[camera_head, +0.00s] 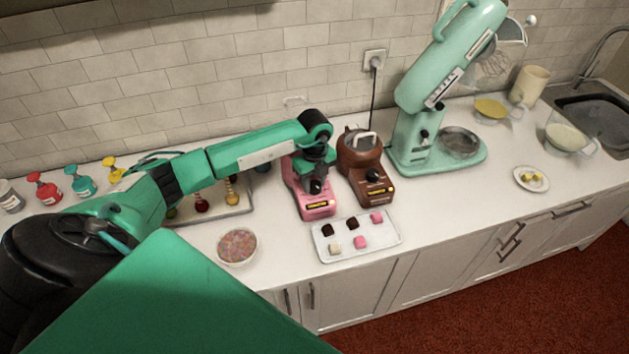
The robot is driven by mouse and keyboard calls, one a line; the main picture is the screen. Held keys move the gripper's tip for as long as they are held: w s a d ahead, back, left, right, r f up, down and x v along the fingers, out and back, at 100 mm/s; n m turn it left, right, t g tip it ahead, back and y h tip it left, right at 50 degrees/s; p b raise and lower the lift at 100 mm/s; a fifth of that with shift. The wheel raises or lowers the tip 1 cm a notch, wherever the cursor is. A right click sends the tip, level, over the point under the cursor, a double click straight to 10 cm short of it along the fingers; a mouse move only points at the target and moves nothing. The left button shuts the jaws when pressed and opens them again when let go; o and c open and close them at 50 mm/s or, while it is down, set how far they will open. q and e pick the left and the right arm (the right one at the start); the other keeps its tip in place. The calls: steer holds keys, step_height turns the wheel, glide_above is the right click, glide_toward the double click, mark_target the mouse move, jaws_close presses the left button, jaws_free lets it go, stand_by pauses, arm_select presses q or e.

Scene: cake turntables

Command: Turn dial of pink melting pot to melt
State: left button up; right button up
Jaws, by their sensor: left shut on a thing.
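The pink melting pot (318,209) stands on the white counter, left of a brown melting pot (372,188). My left arm reaches in from the left, and my left gripper (316,186) points down at the front of the pink pot. It is shut at the dial, which it largely hides, so the dial's setting cannot be read. The arm also covers the upper part of the pink pot. My right gripper is not in view.
A white tray (326,253) with several small chocolates lies in front of the pots. A bowl of sprinkles (237,246) is at the left front. A mint stand mixer (424,140) stands to the right. Several colored bottles line the left. Counter space right of the tray is clear.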

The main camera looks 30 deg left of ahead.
arm_select(q)
steer(key=shift+f+m+b, duration=0.2)
steer(key=shift+m+b, duration=0.7)
steer(key=shift+b, duration=0.2)
steer(key=m+b, duration=0.4)
steer(key=shift+b, duration=0.3)
steer(key=m+b, duration=0.2)
steer(key=m, duration=0.1)
steer(key=shift+r+b, duration=0.15)
steer(key=shift+b, duration=0.25)
steer(key=shift+r+m+b, duration=0.1)
steer(key=shift+m+b, duration=0.2)
steer(key=shift+m, duration=0.2)
steer(key=o, duration=1)
steer(key=shift+r, duration=0.1)
